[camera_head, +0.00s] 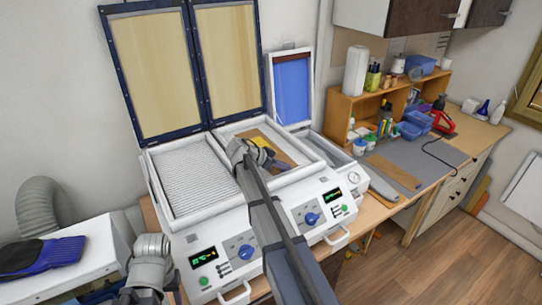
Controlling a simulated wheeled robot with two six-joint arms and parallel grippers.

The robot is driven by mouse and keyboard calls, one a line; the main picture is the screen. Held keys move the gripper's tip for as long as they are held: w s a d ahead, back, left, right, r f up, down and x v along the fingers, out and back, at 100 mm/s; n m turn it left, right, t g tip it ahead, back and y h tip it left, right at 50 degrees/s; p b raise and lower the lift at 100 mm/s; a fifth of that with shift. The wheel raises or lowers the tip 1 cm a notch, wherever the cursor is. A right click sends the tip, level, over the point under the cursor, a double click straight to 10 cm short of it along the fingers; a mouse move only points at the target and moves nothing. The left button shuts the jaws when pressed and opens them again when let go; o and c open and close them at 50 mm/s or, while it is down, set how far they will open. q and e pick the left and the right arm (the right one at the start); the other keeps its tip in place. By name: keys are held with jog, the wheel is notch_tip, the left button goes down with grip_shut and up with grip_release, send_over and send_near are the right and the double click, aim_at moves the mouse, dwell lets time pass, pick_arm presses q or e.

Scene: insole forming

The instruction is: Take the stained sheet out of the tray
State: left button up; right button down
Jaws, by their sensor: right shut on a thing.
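A small yellow patch shows beside the fingers. My left arm shows at the bottom left, but the fingertips of my left gripper are not visible.
The left tray (198,181) has a white ribbed bed. Two framed lids (150,70) stand open behind the trays. A smaller blue-faced lid (291,90) stands open to the right. A workbench (420,155) with bottles and blue bins is at the right; a blue item (42,256) lies far left.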

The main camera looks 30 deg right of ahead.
notch_tip(320, 180, up, 10)
jog(key=p, duration=1)
jog(key=shift+d, duration=0.1)
